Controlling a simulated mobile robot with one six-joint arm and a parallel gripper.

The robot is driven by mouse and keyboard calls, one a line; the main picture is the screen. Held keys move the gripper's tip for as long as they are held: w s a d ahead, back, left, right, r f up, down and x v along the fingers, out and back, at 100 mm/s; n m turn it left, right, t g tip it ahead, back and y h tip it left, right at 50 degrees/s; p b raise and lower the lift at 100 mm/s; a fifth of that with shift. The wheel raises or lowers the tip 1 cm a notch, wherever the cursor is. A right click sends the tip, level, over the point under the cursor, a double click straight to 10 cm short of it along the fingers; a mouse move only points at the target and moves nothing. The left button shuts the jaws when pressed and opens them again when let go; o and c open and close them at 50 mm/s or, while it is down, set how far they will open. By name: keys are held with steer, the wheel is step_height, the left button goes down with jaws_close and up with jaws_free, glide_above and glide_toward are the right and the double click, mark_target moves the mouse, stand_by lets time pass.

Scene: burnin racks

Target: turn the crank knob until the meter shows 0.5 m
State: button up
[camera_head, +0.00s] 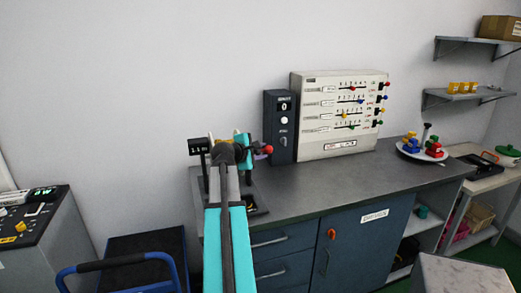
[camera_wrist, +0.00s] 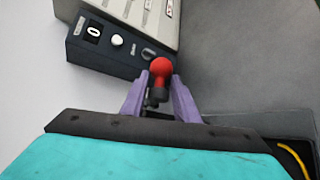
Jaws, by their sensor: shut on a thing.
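The crank knob is a red ball on a dark stem (camera_wrist: 160,68). In the wrist view it sits between the purple fingers of my gripper (camera_wrist: 157,92), which are shut on it near its dark lower part. In the head view the red knob (camera_head: 268,149) shows just right of my wrist, above the bench. The meter (camera_head: 199,146) is a small black display on a post left of my arm. It seems to read 1.1 m, in small print. My arm hides most of the crank and its mount.
A dark box (camera_head: 280,128) with a 0 display and a white button stands close behind the knob. A cream slider panel (camera_head: 338,112) is beside it. A plate (camera_head: 422,154) of coloured parts stands farther right. The middle of the grey bench (camera_head: 330,180) is clear.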

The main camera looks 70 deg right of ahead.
steer(key=shift+s+a+f, duration=0.1)
steer(key=shift+f, duration=0.4)
step_height(320, 180, down, 3)
steer(key=shift+r+b, duration=0.2)
steer(key=shift+b, duration=0.6)
steer(key=shift+f, duration=0.1)
steer(key=shift+w+d+f+b, duration=0.2)
steer(key=shift+f+b, duration=0.2)
steer(key=shift+f, duration=0.15)
steer(key=shift+w+d+f+b, duration=0.1)
steer(key=shift+d+f+b, duration=0.1)
steer(key=shift+f+b, duration=0.25)
steer(key=shift+w+d+f+b, duration=0.25)
steer(key=shift+w+f+b, duration=0.05)
steer(key=shift+f, duration=0.15)
